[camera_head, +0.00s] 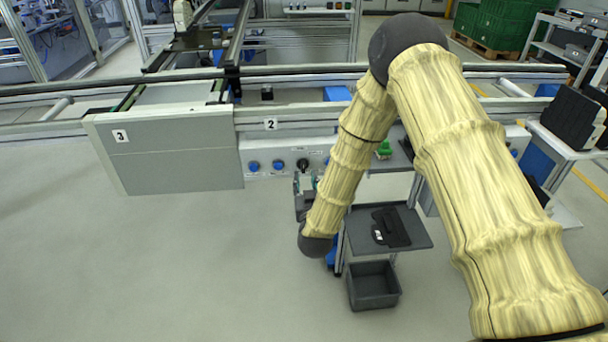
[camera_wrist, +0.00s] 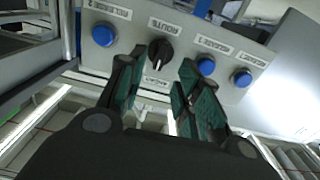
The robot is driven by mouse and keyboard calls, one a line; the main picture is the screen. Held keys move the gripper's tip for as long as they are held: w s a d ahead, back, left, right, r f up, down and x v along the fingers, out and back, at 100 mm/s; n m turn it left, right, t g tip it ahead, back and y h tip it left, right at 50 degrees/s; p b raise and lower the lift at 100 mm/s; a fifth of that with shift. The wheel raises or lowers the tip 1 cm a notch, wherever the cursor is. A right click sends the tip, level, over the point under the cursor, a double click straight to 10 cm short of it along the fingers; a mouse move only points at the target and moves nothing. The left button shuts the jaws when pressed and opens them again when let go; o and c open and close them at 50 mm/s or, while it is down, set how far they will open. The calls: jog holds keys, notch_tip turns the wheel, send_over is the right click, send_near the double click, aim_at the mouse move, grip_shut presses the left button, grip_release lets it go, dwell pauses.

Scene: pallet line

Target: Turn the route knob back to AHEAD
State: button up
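The route knob (camera_wrist: 160,52) is a round black knob on a grey control panel (camera_wrist: 130,60), with a label above it and a small one below it, both upside down in the wrist view. I cannot tell for sure which label its pointer faces. In the head view the knob (camera_head: 303,164) shows on the panel below sign 2. My gripper (camera_wrist: 153,80) is open and empty, its green-padded fingers spread in front of the panel with the knob between and beyond their tips. It shows no clear contact. In the head view my gripper (camera_head: 305,184) is just below the knob.
Blue buttons flank the knob: one (camera_wrist: 103,35) on the left and two on the right, the nearer (camera_wrist: 205,66) close to a finger. A shelf cart (camera_head: 420,228) and a grey bin (camera_head: 373,287) stand right of my gripper. The floor at left is clear.

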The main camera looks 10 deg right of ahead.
jog(key=s, duration=0.6)
jog(key=shift+s, duration=0.35)
jog(key=s+d+f+g+p, duration=0.2)
jog(key=s+d+f+g, duration=0.15)
jog(key=s+f, duration=0.45)
jog(key=s+d+f+g+p, duration=0.1)
jog(key=s+d+f+g, duration=0.2)
jog(key=s+f+g, duration=0.35)
jog(key=s+d+f+g+p, duration=0.1)
jog(key=s+d+f+g, duration=0.1)
jog(key=s, duration=0.7)
jog(key=s+d+f+g+p, duration=0.1)
jog(key=s+d+g, duration=0.2)
jog(key=s, duration=0.7)
jog(key=s+d+f+g+p, duration=0.1)
jog(key=s+d+f+g, duration=0.1)
jog(key=s, duration=0.8)
jog(key=shift+s+d+f+m+g, duration=0.15)
jog(key=shift+d+f+m+g, duration=0.2)
jog(key=shift+d+g, duration=0.15)
